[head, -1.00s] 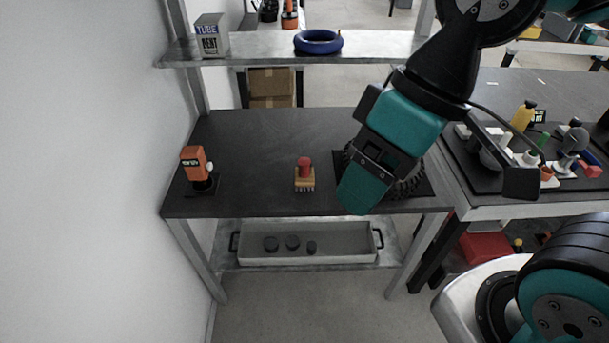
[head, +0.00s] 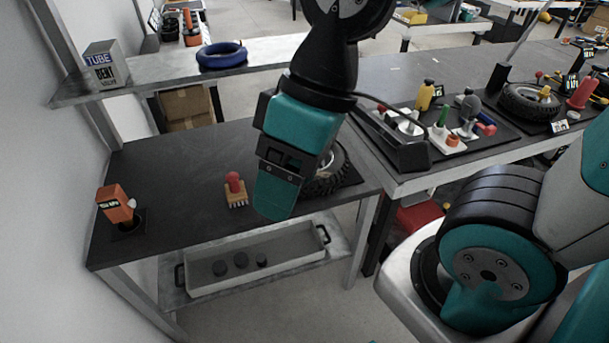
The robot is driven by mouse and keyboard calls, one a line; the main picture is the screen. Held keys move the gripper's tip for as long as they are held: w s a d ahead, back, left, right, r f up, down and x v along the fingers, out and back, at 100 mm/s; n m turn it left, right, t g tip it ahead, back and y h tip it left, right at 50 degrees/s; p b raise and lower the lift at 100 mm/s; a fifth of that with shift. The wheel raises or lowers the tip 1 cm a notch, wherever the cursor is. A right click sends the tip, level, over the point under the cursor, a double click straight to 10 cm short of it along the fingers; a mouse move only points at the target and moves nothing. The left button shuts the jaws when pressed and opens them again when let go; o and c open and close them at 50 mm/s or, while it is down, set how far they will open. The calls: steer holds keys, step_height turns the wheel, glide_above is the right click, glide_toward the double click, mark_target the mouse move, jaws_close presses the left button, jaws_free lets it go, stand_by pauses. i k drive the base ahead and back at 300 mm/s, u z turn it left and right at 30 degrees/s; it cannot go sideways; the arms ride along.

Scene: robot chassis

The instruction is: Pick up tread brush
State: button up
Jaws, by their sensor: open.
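The tread brush (head: 236,192), with a red knob on a tan block with bristles, stands on the dark top of the bench (head: 180,170). My gripper (head: 274,196) hangs to the right of the brush in the picture, pointing down. It is open and holds nothing that I can see. One teal finger faces the camera and hides the other. The brush is in full view and apart from the gripper.
A tire (head: 328,168) stands behind my gripper. An orange tool (head: 116,205) is at the bench's left. A shelf above holds a tube box (head: 106,66) and a blue ring (head: 222,55). A grey tray (head: 250,266) lies below. A second bench (head: 400,185) adjoins on the right.

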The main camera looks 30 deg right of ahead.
mark_target(235, 190)
steer(key=u, duration=1.45)
steer(key=i, duration=0.8)
steer(key=z, duration=1.4)
